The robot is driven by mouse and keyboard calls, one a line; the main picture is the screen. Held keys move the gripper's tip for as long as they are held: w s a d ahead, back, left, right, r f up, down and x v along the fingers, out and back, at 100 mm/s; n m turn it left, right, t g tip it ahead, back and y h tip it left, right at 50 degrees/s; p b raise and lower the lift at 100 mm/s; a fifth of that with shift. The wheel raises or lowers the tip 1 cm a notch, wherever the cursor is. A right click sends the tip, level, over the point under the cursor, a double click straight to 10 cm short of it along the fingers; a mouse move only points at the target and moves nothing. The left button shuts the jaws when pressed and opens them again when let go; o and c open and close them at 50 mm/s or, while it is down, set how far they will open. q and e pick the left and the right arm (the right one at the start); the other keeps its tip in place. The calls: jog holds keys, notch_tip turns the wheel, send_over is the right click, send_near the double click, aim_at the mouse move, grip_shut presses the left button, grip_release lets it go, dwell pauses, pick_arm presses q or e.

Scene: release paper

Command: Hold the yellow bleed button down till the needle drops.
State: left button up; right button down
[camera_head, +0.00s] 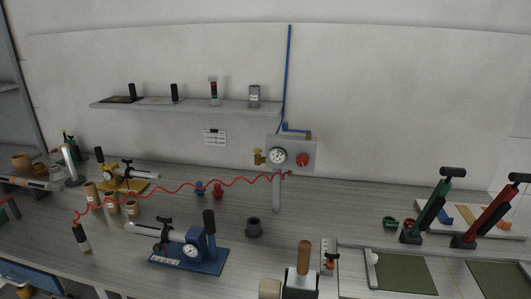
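A wall panel (309,144) holds a round white-faced gauge (277,156) with a red knob (302,159) to its right. A small yellow fitting (259,157) sits left of the gauge; I cannot tell whether it is the bleed button. A hand pump on a yellow base (131,186) with a gauge (108,160) stands at the left. A hand pump on a blue base (207,263) with a gauge (191,250) stands nearer. The needles are too small to read. Neither of my grippers shows.
A red coiled hose (160,192) crosses the bench from the wall panel to a dark-topped cylinder (82,238). A wooden-handled tool (304,257) stands at the front. Green (427,214) and red (488,221) upright pumps stand right.

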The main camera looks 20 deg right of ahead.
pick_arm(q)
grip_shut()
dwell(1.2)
